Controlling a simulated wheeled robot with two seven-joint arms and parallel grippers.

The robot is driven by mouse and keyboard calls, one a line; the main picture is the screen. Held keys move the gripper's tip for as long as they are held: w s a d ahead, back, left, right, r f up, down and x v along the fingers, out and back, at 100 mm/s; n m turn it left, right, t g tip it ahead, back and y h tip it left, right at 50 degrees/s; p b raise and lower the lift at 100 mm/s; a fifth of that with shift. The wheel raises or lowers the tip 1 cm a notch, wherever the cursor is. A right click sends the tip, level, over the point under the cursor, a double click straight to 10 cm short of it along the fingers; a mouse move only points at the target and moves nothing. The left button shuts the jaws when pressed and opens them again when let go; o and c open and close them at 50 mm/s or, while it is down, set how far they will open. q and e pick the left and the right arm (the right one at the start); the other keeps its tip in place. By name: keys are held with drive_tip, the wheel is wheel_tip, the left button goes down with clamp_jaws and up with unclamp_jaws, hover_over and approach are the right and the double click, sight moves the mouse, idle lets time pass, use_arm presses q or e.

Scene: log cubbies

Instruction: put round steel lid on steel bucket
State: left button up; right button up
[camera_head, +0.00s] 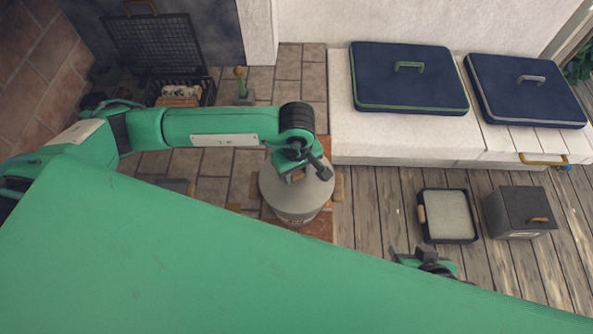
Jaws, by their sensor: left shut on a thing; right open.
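The steel bucket (297,217) stands on the brick floor near the middle of the view. The round steel lid (272,186) shows as a pale grey disc over the bucket's top. I cannot tell whether it touches the rim all round. My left gripper (294,178) reaches over from the left and is shut on the lid, hiding part of its middle. My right gripper (396,254) is open and empty at the lower right, apart from the bucket and mostly hidden behind my green arm.
A black wire basket (178,90) with an open lid stands at the back left. A shallow tray (425,230) and a dark box (519,212) sit on the planks at right. Two navy lids (408,88) (525,100) lie on the white bench.

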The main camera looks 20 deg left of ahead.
use_arm(q)
drive_tip(key=shift+f, duration=0.1)
drive_tip(key=shift+f+b, duration=0.3)
drive_tip(key=shift+b, duration=0.5)
idle(0.9)
idle(1.2)
drive_tip(key=shift+f+b, duration=0.45)
drive_tip(key=shift+b, duration=0.75)
idle(0.5)
idle(0.4)
drive_tip(key=o, duration=1.1)
drive_tip(key=shift+c, duration=0.2)
